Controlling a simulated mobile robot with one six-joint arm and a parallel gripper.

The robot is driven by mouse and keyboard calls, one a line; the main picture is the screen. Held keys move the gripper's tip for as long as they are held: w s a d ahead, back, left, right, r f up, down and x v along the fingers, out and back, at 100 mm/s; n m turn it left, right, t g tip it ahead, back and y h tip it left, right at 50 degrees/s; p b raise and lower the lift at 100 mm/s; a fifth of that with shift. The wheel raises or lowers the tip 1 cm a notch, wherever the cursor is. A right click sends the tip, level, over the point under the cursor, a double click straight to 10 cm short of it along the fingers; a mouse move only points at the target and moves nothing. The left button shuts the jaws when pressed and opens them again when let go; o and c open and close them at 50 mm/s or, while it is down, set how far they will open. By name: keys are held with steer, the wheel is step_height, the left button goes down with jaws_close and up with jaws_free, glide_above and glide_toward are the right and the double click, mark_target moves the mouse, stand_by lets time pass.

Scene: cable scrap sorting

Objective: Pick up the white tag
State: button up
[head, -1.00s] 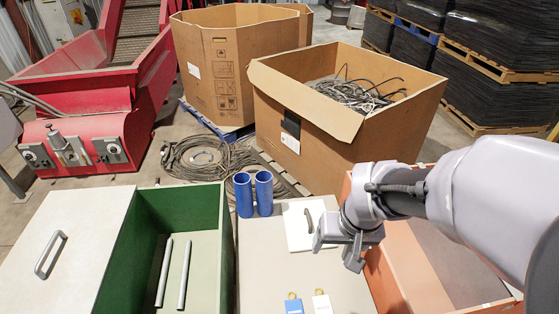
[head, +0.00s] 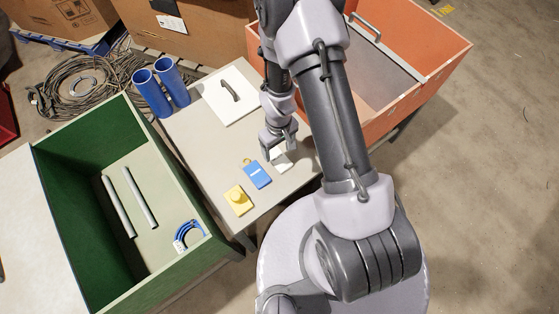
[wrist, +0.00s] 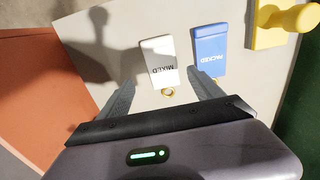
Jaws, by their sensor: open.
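The white tag (wrist: 160,62) lies flat on the table in the wrist view, marked MIXED, with a brass ring at its near end. It also shows in the head view (head: 282,162), partly covered by my gripper (head: 279,147). My gripper is open and empty. In the wrist view its fingers (wrist: 147,80) reach toward the tag from below, with the tag between their lines. Whether a finger touches the table cannot be told. A blue tag (wrist: 209,50) marked PACKED lies close to the right of the white one in that view.
A yellow block with a knob (head: 238,200) lies beyond the blue tag. A green bin (head: 85,205) is left, an orange bin (head: 432,62) right.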

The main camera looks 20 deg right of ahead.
mark_target(278, 159)
steer(key=f, duration=0.1)
steer(key=f+b, duration=0.1)
steer(key=f, duration=0.1)
steer(key=f+b, duration=0.1)
steer(key=f, duration=0.1)
steer(key=shift+s+a, duration=0.2)
steer(key=shift+s, duration=0.05)
steer(key=shift+r, duration=0.2)
steer(key=c, duration=1.4)
